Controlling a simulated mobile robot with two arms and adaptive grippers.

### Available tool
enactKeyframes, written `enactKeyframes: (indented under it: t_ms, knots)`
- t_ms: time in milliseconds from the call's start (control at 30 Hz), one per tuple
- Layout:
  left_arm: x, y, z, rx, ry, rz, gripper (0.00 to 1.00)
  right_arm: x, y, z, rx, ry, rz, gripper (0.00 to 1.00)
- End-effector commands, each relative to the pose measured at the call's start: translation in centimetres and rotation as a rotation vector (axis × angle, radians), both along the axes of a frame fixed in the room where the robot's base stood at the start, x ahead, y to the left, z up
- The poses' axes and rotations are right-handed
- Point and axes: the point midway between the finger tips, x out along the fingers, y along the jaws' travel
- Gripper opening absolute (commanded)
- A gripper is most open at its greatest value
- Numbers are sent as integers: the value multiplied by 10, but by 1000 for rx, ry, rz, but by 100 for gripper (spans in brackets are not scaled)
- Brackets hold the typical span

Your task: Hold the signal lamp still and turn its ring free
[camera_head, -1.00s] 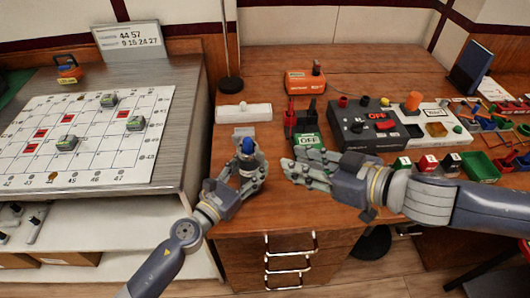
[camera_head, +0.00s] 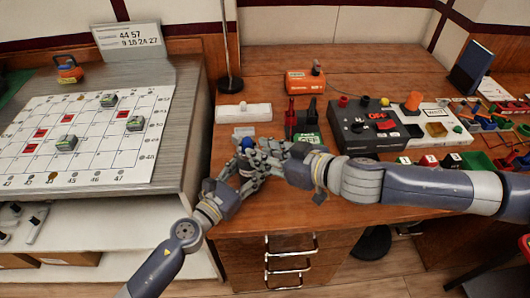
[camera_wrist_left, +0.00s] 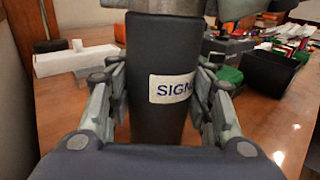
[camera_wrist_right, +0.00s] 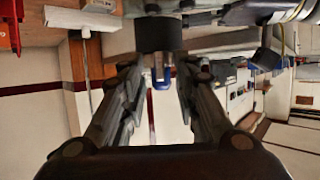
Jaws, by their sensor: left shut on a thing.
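The signal lamp has a dark cylindrical body (camera_wrist_left: 160,75) with a white label reading "SIGN", the rest of it cut off by a finger. A grey part shows at the top edge of the left wrist view, and a blue cap (camera_head: 247,143) shows in the head view. My left gripper (camera_head: 245,174) is shut around the body and holds the lamp upright at the table's front edge. My right gripper (camera_head: 262,160) is at the lamp's upper part from the right. In the right wrist view its fingers stand apart, with the blue cap (camera_wrist_right: 160,75) between them. The ring is mostly hidden.
A white block (camera_head: 244,113) lies behind the lamp. A green box (camera_head: 306,138) and a dark switch panel (camera_head: 350,120) stand behind my right gripper. A board with small blocks (camera_head: 90,135) is at left.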

Motion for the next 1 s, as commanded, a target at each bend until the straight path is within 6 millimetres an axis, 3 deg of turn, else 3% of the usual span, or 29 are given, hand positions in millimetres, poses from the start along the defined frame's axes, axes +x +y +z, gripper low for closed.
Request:
enactKeyframes:
  t_ms: [67,200,633,1000]
  knots:
    - [0,0,2,-2,-3,0,4,0,0,0,0,0,0,28]
    - [0,0,2,-2,-3,0,4,0,0,0,0,0,0,0]
    - [1,0,2,-2,-3,0,4,0,-1,-1,-5,4,20,0]
    - [0,-1,2,-2,-4,-1,4,4,-4,-4,-10,10,152,0]
